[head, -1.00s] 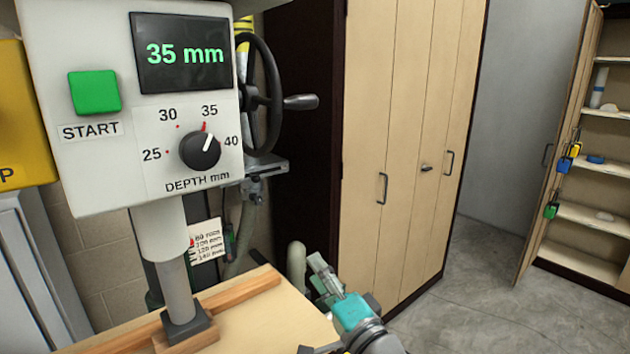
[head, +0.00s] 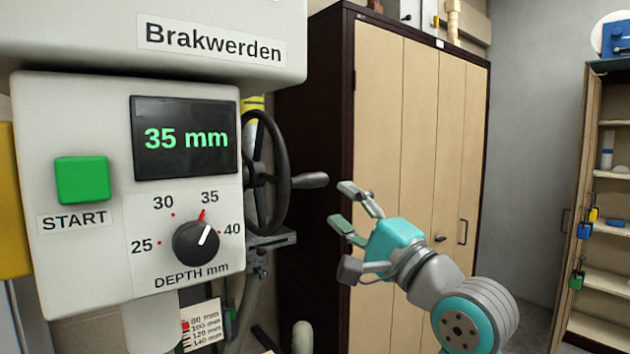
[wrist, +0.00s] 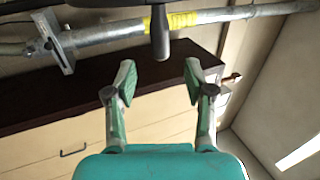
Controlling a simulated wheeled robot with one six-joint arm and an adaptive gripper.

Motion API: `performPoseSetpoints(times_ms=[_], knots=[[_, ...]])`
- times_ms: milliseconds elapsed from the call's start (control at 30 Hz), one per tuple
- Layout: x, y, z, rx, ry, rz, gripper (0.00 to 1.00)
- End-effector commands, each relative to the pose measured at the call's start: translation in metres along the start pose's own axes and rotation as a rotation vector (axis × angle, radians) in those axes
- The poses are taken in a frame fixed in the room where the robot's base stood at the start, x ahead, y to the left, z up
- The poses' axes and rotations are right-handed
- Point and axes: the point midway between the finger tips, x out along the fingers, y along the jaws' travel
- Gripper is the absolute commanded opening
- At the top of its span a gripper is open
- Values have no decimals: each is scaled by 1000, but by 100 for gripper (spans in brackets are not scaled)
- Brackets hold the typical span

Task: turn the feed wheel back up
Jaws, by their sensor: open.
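The feed wheel is a black handwheel (head: 266,172) on the right side of the machine head, with a grey crank handle (head: 310,180) pointing right. My gripper (head: 347,205) is open and empty, just right of the handle's tip and apart from it in the head view. In the wrist view my gripper (wrist: 158,82) has its fingers spread, and the handle (wrist: 160,40) hangs ahead of and between the fingertips. The wheel's rim shows only in part at the top of the wrist view. The display (head: 186,138) reads 35 mm.
The depth dial (head: 196,243) and green START button (head: 82,180) are on the machine's front panel. A tall wooden cabinet (head: 408,130) with a dark side stands behind my gripper. An open shelf cabinet (head: 606,230) is at the far right.

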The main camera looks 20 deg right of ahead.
Motion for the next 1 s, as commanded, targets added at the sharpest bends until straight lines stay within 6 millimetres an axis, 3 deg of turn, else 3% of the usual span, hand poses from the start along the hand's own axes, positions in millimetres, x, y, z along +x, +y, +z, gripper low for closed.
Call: performPoseSetpoints(times_ms=[500,700,1000], knots=[[83,0,1,-1,-1,0,54],[97,0,1,-2,-1,-1,54],[98,0,1,-2,0,-1,54]])
